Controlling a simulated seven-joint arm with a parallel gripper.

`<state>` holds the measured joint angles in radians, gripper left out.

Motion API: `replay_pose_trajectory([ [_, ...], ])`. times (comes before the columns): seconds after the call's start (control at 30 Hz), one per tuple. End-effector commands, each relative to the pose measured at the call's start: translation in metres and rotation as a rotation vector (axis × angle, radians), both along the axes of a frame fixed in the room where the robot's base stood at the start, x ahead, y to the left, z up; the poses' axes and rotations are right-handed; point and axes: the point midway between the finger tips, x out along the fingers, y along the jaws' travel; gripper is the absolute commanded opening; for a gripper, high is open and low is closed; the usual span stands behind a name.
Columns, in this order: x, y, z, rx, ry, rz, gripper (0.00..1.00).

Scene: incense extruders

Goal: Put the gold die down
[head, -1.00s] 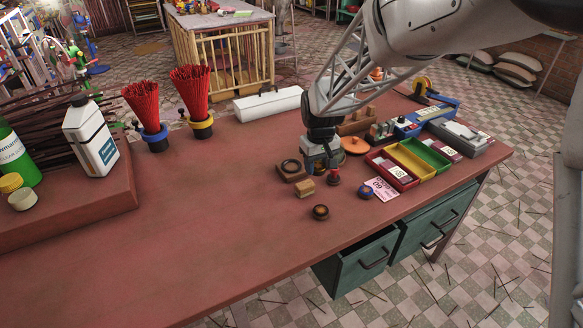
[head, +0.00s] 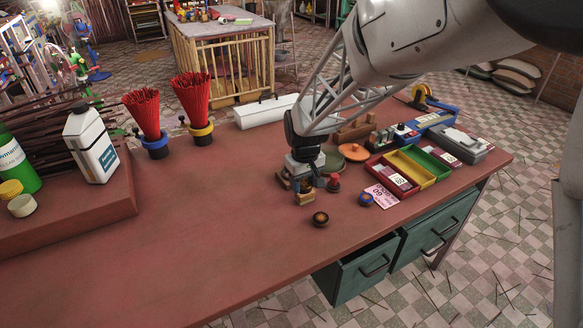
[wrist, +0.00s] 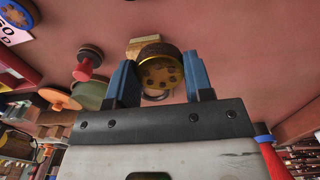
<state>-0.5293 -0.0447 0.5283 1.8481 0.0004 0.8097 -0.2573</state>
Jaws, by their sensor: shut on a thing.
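In the wrist view the gold die (wrist: 161,72), a round disc with a dark rim and a gold face pierced with holes, sits between the two blue fingers of my gripper (wrist: 160,80). My gripper is shut on it. In the head view my gripper (head: 306,183) is low over the red table (head: 230,220), beside a small wooden block (head: 305,199); the die is mostly hidden there. I cannot tell whether the die touches the table.
A dark round die (head: 320,218) lies in front, and a blue one (head: 366,199) lies right by a pink card (head: 383,196). A red knobbed piece (head: 334,182) stands close right of my gripper. Coloured trays (head: 411,168) stand farther right.

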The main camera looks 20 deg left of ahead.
Motion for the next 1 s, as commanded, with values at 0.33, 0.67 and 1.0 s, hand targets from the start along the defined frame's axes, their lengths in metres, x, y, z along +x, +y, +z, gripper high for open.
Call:
replay_pose_trajectory([
  [0.33,0.038,0.021,-0.004,-0.001,0.001,0.0,0.12],
  [0.67,0.078,0.044,-0.009,0.0,0.0,0.0,0.12],
  [1.0,0.117,0.066,-0.013,0.0,0.0,0.0,0.12],
])
